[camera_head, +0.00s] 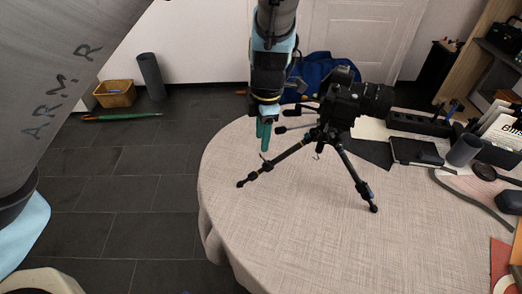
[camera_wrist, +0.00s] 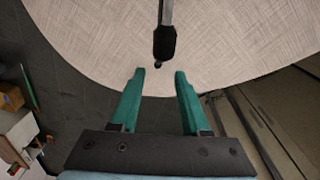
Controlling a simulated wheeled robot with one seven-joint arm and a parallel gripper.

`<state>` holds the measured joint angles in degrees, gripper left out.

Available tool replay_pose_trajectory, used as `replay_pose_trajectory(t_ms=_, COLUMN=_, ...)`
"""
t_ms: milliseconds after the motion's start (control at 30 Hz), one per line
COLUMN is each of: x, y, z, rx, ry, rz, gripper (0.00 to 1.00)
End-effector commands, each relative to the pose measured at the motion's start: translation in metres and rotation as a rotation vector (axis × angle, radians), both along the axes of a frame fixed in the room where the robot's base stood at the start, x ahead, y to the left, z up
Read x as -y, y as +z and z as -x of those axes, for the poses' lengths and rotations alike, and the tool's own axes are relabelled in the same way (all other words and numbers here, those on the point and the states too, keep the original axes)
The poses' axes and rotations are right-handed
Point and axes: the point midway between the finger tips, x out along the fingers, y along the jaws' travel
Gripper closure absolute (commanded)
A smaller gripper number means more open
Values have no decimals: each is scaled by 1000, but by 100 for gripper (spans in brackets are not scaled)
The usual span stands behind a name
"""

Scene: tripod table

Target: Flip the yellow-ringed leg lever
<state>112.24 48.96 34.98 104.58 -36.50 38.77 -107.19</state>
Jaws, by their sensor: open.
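A black tripod (camera_head: 326,134) stands on the round cloth-covered table (camera_head: 290,215) with a black camera (camera_head: 355,98) on top. Its left leg (camera_head: 290,152) slopes down to a foot at the left of the table. A small yellowish bit (camera_head: 263,156) shows by the dark clamp on this leg, just below my gripper (camera_head: 264,148); whether it is the ringed lever is too small to tell. My teal gripper is open and empty, pointing down. In the wrist view, the leg's dark lower end (camera_wrist: 164,43) lies ahead of my open gripper (camera_wrist: 160,73). No yellow ring shows there.
The tripod's front right leg (camera_head: 357,178) stands to the right. Several items, including a dark cup (camera_head: 464,150) and a black box (camera_head: 415,151), fill the table's right side. The table's front middle is clear. A basket (camera_head: 115,93) stands on the floor.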

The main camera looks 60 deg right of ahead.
Motion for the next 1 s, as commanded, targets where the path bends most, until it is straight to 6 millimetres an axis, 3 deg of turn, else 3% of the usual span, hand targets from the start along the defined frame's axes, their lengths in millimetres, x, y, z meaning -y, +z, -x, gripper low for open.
replay_pose_trajectory(t_ms=100, x=1, y=19, z=2, rx=0, ry=-1, rz=4, gripper=54)
replay_pose_trajectory(t_ms=300, x=1, y=39, z=3, rx=-1, ry=1, rz=1, gripper=54)
replay_pose_trajectory(t_ms=900, x=0, y=42, z=2, rx=0, ry=0, rz=0, gripper=54)
replay_pose_trajectory(t_ms=1000, x=-2, y=42, z=-5, rx=-2, ry=-2, rz=-2, gripper=54)
